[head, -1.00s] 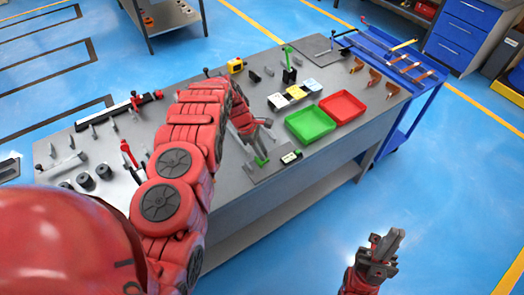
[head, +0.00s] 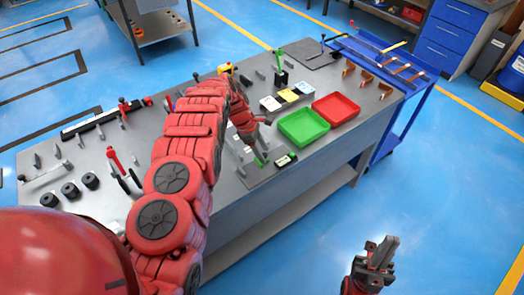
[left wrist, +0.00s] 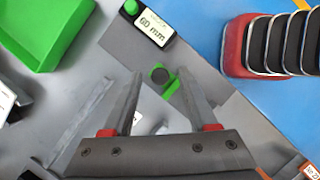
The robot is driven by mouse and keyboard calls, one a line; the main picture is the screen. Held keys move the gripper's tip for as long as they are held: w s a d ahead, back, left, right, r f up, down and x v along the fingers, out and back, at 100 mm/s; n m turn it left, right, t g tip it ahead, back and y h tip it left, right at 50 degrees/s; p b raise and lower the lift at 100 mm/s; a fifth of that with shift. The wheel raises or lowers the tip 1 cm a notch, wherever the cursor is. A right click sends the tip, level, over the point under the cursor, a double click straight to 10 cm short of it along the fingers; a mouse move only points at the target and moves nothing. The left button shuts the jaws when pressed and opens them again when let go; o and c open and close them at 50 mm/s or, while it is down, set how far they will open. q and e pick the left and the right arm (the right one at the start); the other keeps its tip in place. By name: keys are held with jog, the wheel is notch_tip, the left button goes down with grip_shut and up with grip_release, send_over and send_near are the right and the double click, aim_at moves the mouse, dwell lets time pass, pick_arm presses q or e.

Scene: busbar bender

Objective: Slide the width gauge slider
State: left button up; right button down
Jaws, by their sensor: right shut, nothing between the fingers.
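The width gauge lies near the front edge of the table, with a green slider piece (head: 261,160) low beside my left gripper (head: 255,142). In the left wrist view, the green piece with a dark round knob (left wrist: 163,77) shows between the two fingertips of my left gripper (left wrist: 160,92). The fingers stand apart, with gaps at both sides of the knob; contact is not visible. A label block reading "60 mm" (left wrist: 155,27) lies just beyond, and also shows in the head view (head: 286,159). My right gripper (head: 382,252) is shut and empty, off the table's front side.
A green tray (head: 303,127) and a red tray (head: 336,108) lie right of the gauge. A blue cart (head: 400,125) adjoins the table's right end.

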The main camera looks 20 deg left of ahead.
pick_arm(q)
jog(key=shift+w+a+r+b, duration=0.1)
jog(key=shift+a+r+b, duration=0.2)
jog(key=shift+r, duration=0.25)
jog(key=v, duration=1.6)
jog(key=shift+p, duration=0.45)
jog(key=shift+d+r, duration=0.1)
